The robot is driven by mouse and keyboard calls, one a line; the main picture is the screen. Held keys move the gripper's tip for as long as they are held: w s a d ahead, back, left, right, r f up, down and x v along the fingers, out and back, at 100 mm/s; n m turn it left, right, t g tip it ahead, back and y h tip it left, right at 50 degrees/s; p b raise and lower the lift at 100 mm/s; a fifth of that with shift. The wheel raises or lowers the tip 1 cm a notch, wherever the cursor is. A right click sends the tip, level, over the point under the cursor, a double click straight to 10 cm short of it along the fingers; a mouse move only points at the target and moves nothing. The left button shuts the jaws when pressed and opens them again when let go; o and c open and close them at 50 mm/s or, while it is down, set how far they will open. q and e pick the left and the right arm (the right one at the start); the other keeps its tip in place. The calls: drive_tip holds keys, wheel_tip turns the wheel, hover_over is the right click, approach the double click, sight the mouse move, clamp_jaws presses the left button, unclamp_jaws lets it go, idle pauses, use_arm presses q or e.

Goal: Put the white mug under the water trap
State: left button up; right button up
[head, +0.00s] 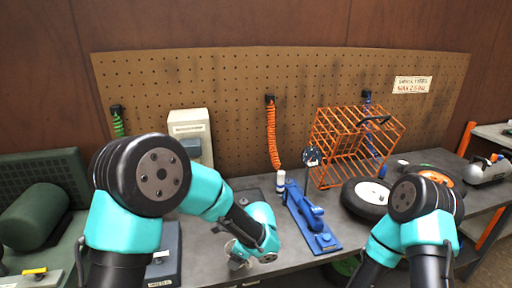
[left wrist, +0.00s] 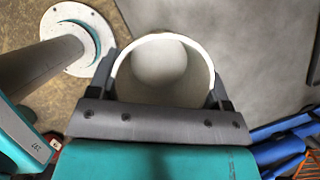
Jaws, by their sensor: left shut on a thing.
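The white mug (left wrist: 160,62) fills the space between the fingers of my left gripper (left wrist: 163,88) in the left wrist view, its round mouth facing the camera. My left gripper (head: 242,256) is shut on it, low over the front of the grey workbench (head: 345,244) in the head view, where only a little of the mug shows. I cannot identify the water trap for certain. A small white and blue cylinder (head: 281,182) is below the orange coiled hose (head: 271,135). My right arm shows at the right, but its gripper is out of view.
A blue tool (head: 312,216) lies right of my left gripper. Behind it stand an orange wire cage (head: 345,150) and a wheel (head: 368,196). A dark blue-grey box (head: 168,256) is left of the gripper. A dark green tank (head: 38,215) sits at far left.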

use_arm(q)
drive_tip(key=w+a+r+n+g+h, duration=0.1)
drive_tip(key=w+a+r+n+g, duration=0.1)
drive_tip(key=a+n, duration=0.5)
drive_tip(key=w+a+r+n+g+h, duration=0.1)
drive_tip(key=w+a+r+n+g, duration=0.1)
drive_tip(key=a+n, duration=0.6)
drive_tip(key=w+n+g, duration=0.1)
drive_tip(key=n, duration=0.2)
drive_tip(key=shift+a+g+h, duration=0.2)
drive_tip(key=shift+g+h, duration=0.2)
drive_tip(key=shift+s, duration=0.1)
